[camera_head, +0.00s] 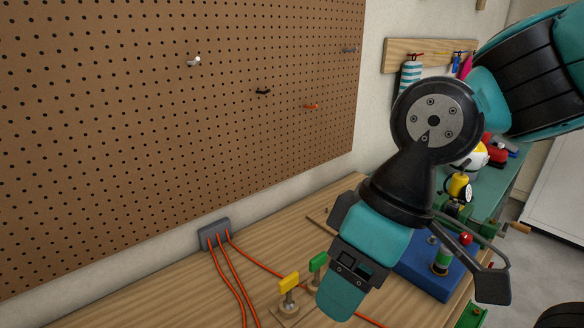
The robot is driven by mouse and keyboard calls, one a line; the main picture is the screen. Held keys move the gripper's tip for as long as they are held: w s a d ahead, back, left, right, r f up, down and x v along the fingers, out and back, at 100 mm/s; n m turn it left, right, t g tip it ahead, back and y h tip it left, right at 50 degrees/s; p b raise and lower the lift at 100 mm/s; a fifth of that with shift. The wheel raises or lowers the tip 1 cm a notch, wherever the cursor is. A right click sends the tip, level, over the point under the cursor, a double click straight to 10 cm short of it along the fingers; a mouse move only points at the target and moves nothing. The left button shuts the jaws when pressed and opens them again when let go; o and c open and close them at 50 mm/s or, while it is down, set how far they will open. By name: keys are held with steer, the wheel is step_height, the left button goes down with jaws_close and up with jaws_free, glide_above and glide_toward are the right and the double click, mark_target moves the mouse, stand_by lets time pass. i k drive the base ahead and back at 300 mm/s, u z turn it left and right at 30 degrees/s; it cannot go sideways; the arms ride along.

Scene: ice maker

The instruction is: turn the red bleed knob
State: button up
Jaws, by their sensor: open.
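A small red knob (466,239), which looks like the bleed knob, shows just right of my wrist, above a blue base (413,268). It is small, and its mount is partly hidden. The wrist hides part of the blue base.
Yellow (289,283) and green (318,262) handled valves stand at the bench front. Orange cables (226,270) run from a grey wall box (214,234). A yellow-and-black item (459,187) stands behind.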

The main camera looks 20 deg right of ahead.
mark_target(465, 238)
steer(key=z, duration=0.25)
steer(key=k, duration=0.1)
steer(key=z, duration=1)
